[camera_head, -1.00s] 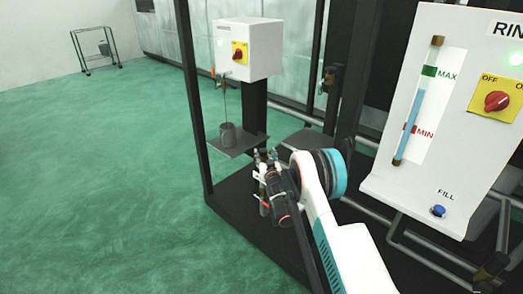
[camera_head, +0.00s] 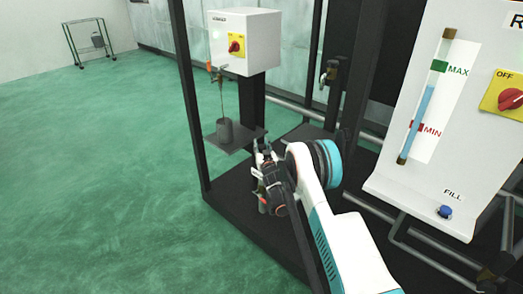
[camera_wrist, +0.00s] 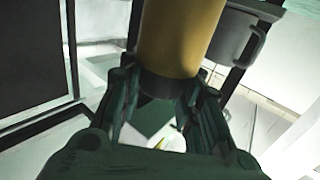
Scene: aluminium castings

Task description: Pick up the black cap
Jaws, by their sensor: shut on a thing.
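In the wrist view the black cap (camera_wrist: 168,87) is the dark end of a yellow-amber cylinder (camera_wrist: 181,36). My gripper (camera_wrist: 160,80) has a finger on each side of this dark end and is shut on it. The cylinder runs up out of the picture, so its other end is hidden. In the head view my gripper (camera_head: 262,150) is small and dark, just right of the small shelf; the cap cannot be told apart there.
A white panel with a level gauge (camera_head: 430,95) stands at right. Dark frame posts (camera_head: 190,90) stand close by.

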